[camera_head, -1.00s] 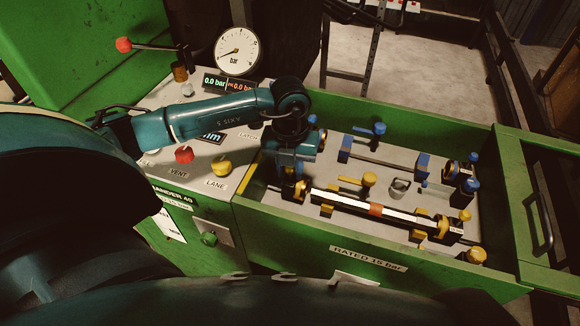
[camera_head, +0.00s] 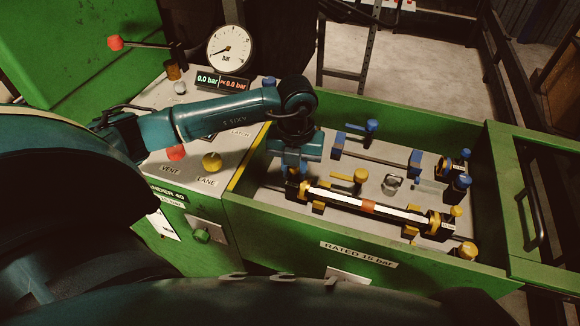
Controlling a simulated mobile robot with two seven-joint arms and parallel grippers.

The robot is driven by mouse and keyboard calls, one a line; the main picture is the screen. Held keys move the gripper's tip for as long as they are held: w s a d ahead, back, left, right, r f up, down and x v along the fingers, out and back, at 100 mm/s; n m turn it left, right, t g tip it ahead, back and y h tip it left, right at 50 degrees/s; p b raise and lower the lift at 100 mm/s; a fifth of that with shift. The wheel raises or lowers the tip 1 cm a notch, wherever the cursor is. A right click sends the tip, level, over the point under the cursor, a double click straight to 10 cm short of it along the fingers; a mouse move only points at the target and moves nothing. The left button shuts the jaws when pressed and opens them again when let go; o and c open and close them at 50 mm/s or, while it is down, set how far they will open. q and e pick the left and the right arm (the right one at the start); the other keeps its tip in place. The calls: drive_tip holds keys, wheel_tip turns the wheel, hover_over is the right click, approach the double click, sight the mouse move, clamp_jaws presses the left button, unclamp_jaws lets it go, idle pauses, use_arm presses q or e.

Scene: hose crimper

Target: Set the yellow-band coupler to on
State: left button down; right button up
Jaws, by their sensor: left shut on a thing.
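A black hose (camera_head: 395,212) with white stretches and an orange mark lies in the near lane of the green tray. A yellow-band coupler (camera_head: 303,190) is at its left end, partly hidden by my left gripper. Another yellow-banded fitting (camera_head: 438,226) is at the right end. My left gripper (camera_head: 292,186) points down at the left coupler and is shut on it; its fingertips are mostly hidden. How the coupler is set cannot be read. My right gripper is not in view.
The blue-marked far lane (camera_head: 380,158) lies behind. The green tray wall (camera_head: 340,240) borders the front. The panel at left has a red knob (camera_head: 176,152), a yellow knob (camera_head: 212,162) and a gauge (camera_head: 231,48); the display (camera_head: 222,82) shows 0.0 bar.

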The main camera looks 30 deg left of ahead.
use_arm(q)
drive_tip(key=shift+d, duration=0.3)
drive_tip(key=c, duration=1.7)
unclamp_jaws()
drive_tip(key=o, duration=0.4)
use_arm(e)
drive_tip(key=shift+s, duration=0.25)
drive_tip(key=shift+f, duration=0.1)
use_arm(q)
drive_tip(key=shift+r, duration=0.15)
drive_tip(key=shift+w+r, duration=0.1)
drive_tip(key=shift+r, duration=0.2)
wheel_tip(320, 180, up, 12)
drive_tip(key=shift+r+b, duration=0.2)
drive_tip(key=shift+b, duration=0.35)
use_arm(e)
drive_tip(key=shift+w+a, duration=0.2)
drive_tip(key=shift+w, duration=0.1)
